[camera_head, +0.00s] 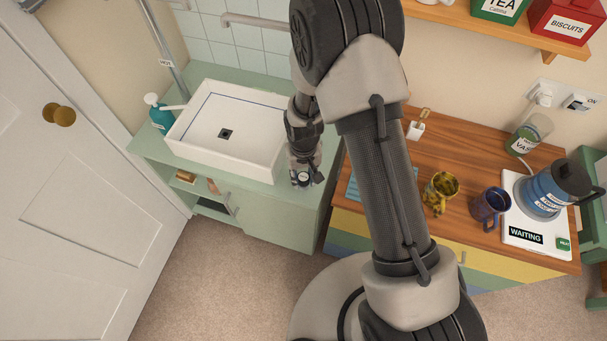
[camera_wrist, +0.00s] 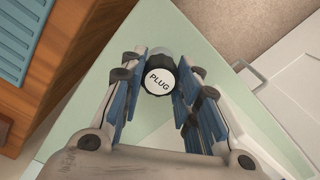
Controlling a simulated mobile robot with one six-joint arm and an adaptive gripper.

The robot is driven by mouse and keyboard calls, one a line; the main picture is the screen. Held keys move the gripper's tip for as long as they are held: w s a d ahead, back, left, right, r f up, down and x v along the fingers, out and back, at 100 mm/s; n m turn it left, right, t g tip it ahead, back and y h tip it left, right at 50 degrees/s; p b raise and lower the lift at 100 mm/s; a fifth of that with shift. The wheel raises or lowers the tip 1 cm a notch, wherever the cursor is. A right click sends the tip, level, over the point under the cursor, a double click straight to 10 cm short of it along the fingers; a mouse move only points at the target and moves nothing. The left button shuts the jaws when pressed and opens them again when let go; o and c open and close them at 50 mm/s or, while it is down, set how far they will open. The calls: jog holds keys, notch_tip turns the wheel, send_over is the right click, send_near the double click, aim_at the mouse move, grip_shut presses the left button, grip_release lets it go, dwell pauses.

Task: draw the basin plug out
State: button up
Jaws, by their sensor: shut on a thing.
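The basin plug (camera_wrist: 160,80) has a round white top lettered PLUG and a black rim. My gripper (camera_wrist: 162,68) is shut on it, with blue-padded fingers on either side. In the head view my gripper (camera_head: 305,180) is over the front right corner of the green counter, outside the basin. I cannot tell whether the plug touches the counter. The white rectangular basin (camera_head: 205,156) stands on the counter to the left of my gripper.
A teal soap bottle (camera_head: 158,114) stands left of the basin. The wooden worktop (camera_head: 409,163) on the right holds a yellow mug (camera_head: 440,188), a blue mug (camera_head: 489,206) and a blue kettle (camera_head: 541,192). A white door (camera_head: 70,190) is at the left. My arm hides part of the worktop.

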jog(key=shift+f+b, duration=0.4)
jog(key=shift+f, duration=0.2)
jog(key=o, duration=1.3)
jog(key=shift+c, duration=0.2)
jog(key=shift+r, duration=0.1)
notch_tip(320, 180, up, 12)
notch_tip(320, 180, up, 17)
jog(key=t, duration=0.2)
send_over(304, 177)
jog(key=s+d, duration=0.5)
jog(key=d, duration=0.1)
jog(key=s+d+r+m+t, duration=0.1)
jog(key=s+d+r, duration=0.2)
jog(key=s, duration=0.4)
jog(key=s+d+r+t, duration=0.1)
jog(key=s+d+r, duration=0.2)
jog(key=s+r, duration=0.2)
jog(key=s, duration=0.2)
jog(key=shift+s+d+r+m+t, duration=0.25)
jog(key=shift+s+r+m+t, duration=0.05)
jog(key=shift+s+m, duration=0.1)
